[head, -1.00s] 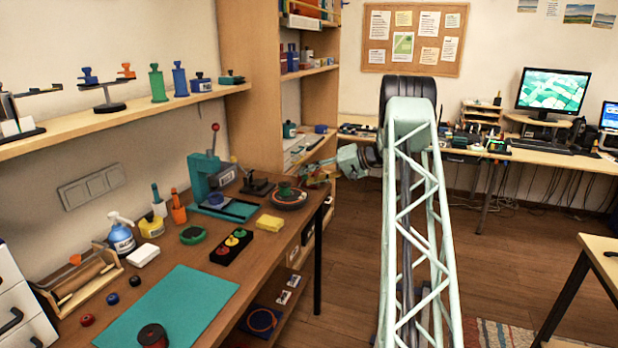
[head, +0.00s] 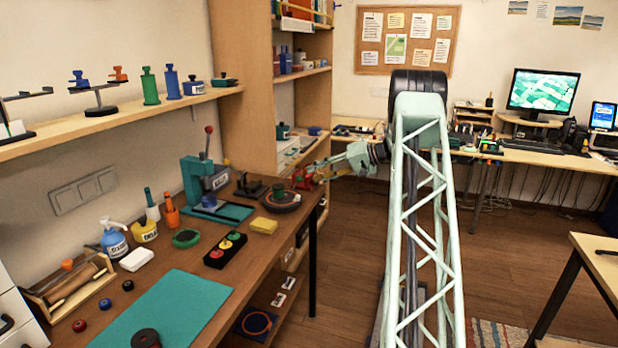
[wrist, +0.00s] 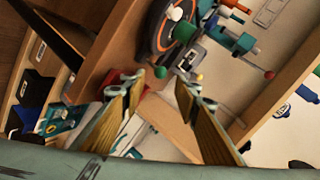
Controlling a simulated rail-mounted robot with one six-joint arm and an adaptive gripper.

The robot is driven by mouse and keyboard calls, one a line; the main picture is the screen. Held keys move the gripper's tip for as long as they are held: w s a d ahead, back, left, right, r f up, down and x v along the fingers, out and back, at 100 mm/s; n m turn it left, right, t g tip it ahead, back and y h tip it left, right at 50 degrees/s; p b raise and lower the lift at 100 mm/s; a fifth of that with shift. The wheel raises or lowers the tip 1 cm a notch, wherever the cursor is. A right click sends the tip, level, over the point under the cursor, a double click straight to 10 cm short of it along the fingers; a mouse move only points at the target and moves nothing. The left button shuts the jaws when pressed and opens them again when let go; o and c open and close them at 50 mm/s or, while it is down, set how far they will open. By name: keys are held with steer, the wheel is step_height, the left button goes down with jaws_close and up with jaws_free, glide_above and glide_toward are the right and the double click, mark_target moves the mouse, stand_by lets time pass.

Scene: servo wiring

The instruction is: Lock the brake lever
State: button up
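I cannot tell for sure which part is the brake lever. A teal press (head: 207,180) on the wooden bench has an upright lever with a red ball (head: 208,130). In the wrist view the press (wrist: 238,42) is at the upper right, and its red ball (wrist: 270,75) shows below it. A small dark grey device (head: 251,186) stands between the press and a round turntable (head: 283,202), which is at the top of the wrist view (wrist: 158,35). My gripper (head: 308,174) is near the turntable at the bench's far end. In the wrist view its fingers (wrist: 158,85) are apart with nothing held.
A yellow sponge (head: 264,225), a black button box (head: 226,249) and a teal mat (head: 172,303) are on the bench. A tall wooden shelf (head: 240,70) rises behind the bench. Open floor (head: 505,265) lies to the right of my arm.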

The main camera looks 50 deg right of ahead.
steer(key=shift+v, duration=2.7)
steer(key=shift+a, duration=0.1)
